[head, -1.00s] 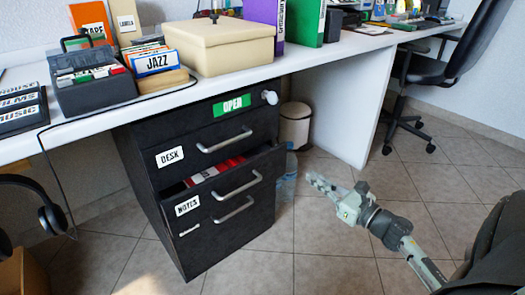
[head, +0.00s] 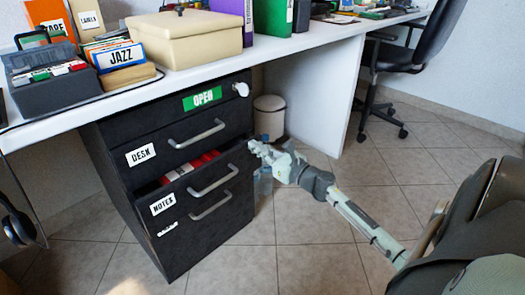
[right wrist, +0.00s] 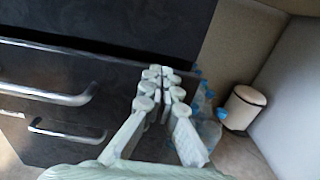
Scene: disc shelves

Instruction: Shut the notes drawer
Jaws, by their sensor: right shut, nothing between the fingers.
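The notes drawer (head: 178,198) is partly open in the black cabinet, with its NOTES label at the left of its front and a silver handle (head: 214,181). Red and white items (head: 195,166) show inside it. My right gripper (head: 254,147) is shut and empty at the right end of the drawer front, near its top edge. In the right wrist view the shut fingers (right wrist: 159,83) overlap the right end of a dark drawer front; I cannot tell whether they touch it. My left gripper is not in view.
The DESK drawer (head: 165,139) above looks closed, under a drawer with a green OPEN label (head: 202,97). The white desk top (head: 280,50) overhangs the cabinet. A bin (head: 269,117) and clear bottles (right wrist: 207,125) stand right of the cabinet. Tiled floor in front is free.

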